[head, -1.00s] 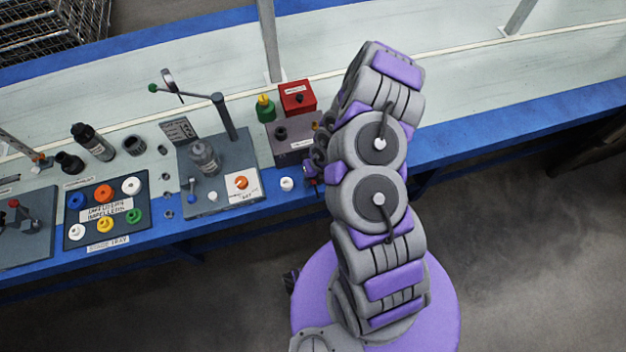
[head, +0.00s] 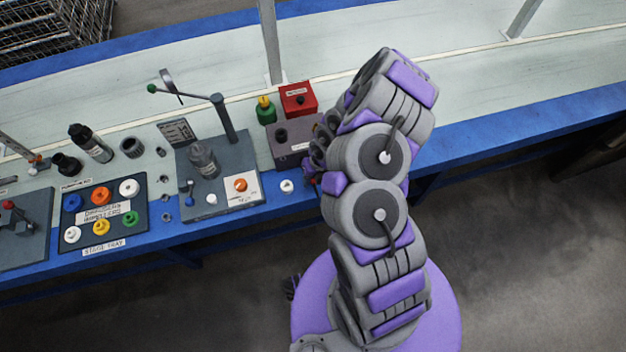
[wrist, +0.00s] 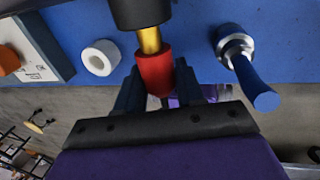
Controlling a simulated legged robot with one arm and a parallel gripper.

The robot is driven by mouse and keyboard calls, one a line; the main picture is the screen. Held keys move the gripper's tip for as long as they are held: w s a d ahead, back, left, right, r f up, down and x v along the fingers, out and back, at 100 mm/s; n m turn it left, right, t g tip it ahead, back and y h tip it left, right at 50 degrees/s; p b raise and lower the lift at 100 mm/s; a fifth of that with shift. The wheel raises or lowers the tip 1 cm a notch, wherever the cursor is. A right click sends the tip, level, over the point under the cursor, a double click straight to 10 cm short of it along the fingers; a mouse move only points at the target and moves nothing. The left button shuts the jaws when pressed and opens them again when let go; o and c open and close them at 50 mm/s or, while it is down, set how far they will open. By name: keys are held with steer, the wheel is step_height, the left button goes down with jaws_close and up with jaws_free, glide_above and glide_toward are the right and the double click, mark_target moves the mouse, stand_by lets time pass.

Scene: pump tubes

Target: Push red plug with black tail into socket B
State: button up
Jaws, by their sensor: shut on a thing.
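In the wrist view a red plug (wrist: 155,74) with a brass tip (wrist: 149,40) sits between the fingers of my gripper (wrist: 158,88), which is shut on it. The brass tip meets the lower end of a black cylinder (wrist: 141,12) at the top of the picture. I cannot tell how deep the tip sits. No label B is readable there, and a black tail is not clearly visible. In the head view the gripper is mostly hidden beside my arm, at the right side of a dark grey box (head: 287,157).
In the wrist view a blue-handled metal fitting (wrist: 250,75) stands right of the plug, and a white ring (wrist: 101,57) lies left.

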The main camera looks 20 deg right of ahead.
steer(key=shift+w+a+b, duration=0.1)
steer(key=shift+w+b, duration=0.2)
steer(key=shift+b, duration=0.2)
steer(key=shift+w+b, duration=0.3)
steer(key=shift+w, duration=0.55)
steer(key=o, duration=1.1)
steer(key=p+v, duration=0.4)
steer(key=v, duration=1.3)
steer(key=shift+r+p, duration=0.15)
steer(key=shift+p, duration=0.25)
